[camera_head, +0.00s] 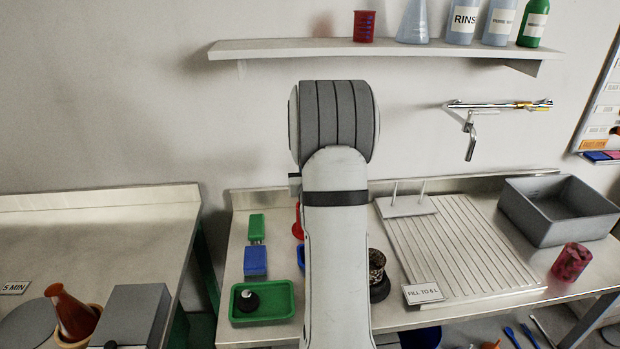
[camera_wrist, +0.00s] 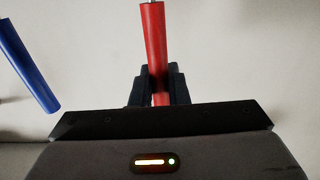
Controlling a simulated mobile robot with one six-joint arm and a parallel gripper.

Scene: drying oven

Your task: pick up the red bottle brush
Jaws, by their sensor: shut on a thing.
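The red bottle brush (camera_wrist: 154,40) shows in the wrist view only as a smooth red handle running up out of the top edge. Its bristle end is out of view. My gripper (camera_wrist: 160,84) has its two dark fingers closed on either side of the lower part of this handle. In the head view my arm hides the gripper and the held brush.
A blue handle (camera_wrist: 28,68) hangs tilted left of my gripper, apart from it.

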